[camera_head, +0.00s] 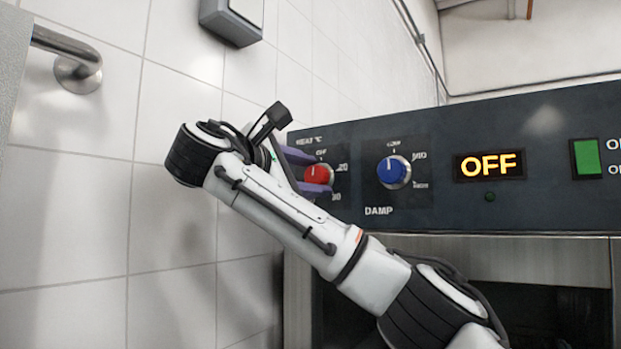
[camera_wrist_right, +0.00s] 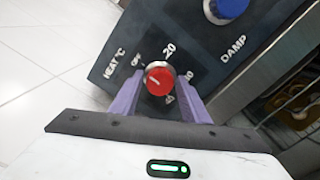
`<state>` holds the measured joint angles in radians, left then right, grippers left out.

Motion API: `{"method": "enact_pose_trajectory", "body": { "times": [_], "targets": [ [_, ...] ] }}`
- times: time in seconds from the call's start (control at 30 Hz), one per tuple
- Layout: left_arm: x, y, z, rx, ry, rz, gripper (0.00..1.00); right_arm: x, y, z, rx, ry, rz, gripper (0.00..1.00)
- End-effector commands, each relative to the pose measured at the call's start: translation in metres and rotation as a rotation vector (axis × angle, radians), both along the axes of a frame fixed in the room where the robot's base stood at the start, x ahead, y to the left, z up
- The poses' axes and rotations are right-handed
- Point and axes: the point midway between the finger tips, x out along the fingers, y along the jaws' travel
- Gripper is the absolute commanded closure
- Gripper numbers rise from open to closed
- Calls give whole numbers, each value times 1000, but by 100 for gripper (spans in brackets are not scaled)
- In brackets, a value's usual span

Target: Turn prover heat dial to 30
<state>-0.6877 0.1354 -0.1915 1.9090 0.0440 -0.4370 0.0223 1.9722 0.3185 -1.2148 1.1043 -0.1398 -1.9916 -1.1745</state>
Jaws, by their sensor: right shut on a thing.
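The red heat dial (camera_head: 318,174) is at the left end of the dark control panel. "HEAT °C" and "OFF" are printed above it, "20" at its right and "30" at its lower right. In the right wrist view the red dial (camera_wrist_right: 159,79) sits between the purple fingers of my right gripper (camera_wrist_right: 159,88), which is shut on it from both sides. A short pale mark on its face appears to lie toward the OFF side. In the head view my right gripper (camera_head: 308,172) reaches the dial from the left, one finger above and one below. My left gripper is not in view.
A blue DAMP dial (camera_head: 393,171) is just right of the red one. Further right are a lit OFF display (camera_head: 489,165) and a green switch (camera_head: 586,157). A tiled wall (camera_head: 80,220) stands close on the left, with a metal rail (camera_head: 75,62).

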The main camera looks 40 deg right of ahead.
Motion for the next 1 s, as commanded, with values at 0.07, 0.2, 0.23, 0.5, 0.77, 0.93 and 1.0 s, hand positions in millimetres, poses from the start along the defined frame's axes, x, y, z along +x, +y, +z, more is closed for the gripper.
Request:
{"method": "enact_pose_trajectory", "body": {
  "times": [0.07, 0.2, 0.23, 0.5, 0.77, 0.93, 1.0],
  "targets": [
    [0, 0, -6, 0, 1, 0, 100, 0, 0, -3, 20, -39, -1, 80],
    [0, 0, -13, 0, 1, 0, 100, 0, 0, -4, 60, -136, 0, 80],
    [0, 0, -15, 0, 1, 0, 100, 0, 0, -4, 70, -159, 0, 80],
    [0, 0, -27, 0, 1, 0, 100, 0, 1, -4, 168, -394, 0, 80],
    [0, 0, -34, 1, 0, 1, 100, 1, 0, -4, 263, -623, 0, 80],
    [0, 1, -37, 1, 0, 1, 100, 0, 1, -4, 323, -772, -2, 80],
    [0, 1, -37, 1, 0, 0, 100, 1, 1, -4, 349, -834, -1, 80]
  ]
}}
